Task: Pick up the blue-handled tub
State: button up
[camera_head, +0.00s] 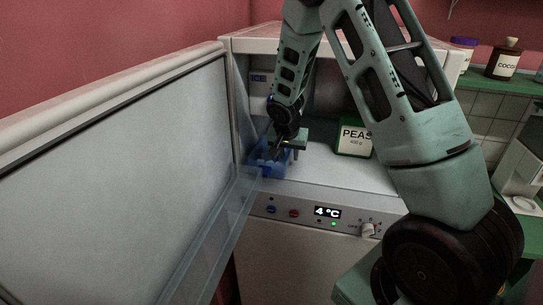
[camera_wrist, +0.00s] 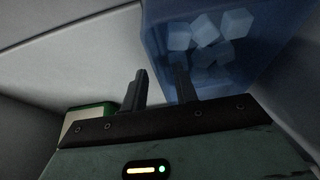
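The blue tub (camera_head: 269,164) sits on the white surface inside the open fridge at its left side. In the wrist view the tub (camera_wrist: 215,78) is translucent blue and holds several pale cubes. Its handle cannot be made out. My gripper (camera_head: 276,151) reaches down at the tub. In the wrist view the two dark fingers of my gripper (camera_wrist: 160,72) stand apart, the left one outside the tub and the right one overlapping its near side wall. I cannot tell whether either finger touches the tub.
A green-and-white PEAS box (camera_head: 355,139) stands right of the tub; it also shows in the wrist view (camera_wrist: 86,117). The fridge door (camera_head: 120,170) hangs open at left. The control panel (camera_head: 320,213) reads 4 °C. Jars, including a COCO one (camera_head: 505,62), stand far right.

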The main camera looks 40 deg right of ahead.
jog(key=shift+x, duration=0.95)
grip_shut()
jog(key=shift+d+r, duration=0.1)
jog(key=shift+r, duration=0.05)
